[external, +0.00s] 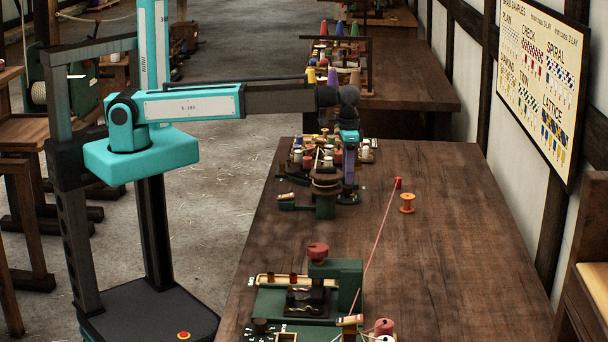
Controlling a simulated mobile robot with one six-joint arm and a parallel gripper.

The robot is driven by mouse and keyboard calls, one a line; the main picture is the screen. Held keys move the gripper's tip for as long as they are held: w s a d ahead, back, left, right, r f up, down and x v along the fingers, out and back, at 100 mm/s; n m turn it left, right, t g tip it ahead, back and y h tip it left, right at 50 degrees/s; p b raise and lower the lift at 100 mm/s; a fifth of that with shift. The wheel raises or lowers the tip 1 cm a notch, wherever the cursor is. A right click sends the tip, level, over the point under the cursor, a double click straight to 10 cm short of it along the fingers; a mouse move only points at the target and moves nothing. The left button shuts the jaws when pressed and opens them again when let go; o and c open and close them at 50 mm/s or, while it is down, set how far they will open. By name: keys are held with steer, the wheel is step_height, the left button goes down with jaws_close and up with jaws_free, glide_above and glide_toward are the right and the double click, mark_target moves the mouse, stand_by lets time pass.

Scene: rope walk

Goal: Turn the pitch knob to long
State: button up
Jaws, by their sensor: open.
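My gripper (349,182) points down at the far part of the long wooden table, beside a small green stand (325,207) with a dark round top. Its jaws are open, but the fingers are small and partly lost among the things behind. Whether it touches anything cannot be told. A green machine (345,280) stands at the front of the table, with a red knob (318,250) on top and a small dark knob (262,325) low at its left front. No readable marking shows which knob sets the pitch or where it points. My gripper is well away from both knobs.
A pink cord (377,240) runs from the front machine to a small red spool (397,183). An orange spool (407,203) stands beside it. Several bobbins (303,156) crowd the table's far end. The table's right side (460,270) is clear.

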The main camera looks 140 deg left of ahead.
step_height(320, 180, up, 10)
steer(key=b, duration=0.2)
stand_by(0.4)
steer(key=shift+r, duration=0.1)
stand_by(0.3)
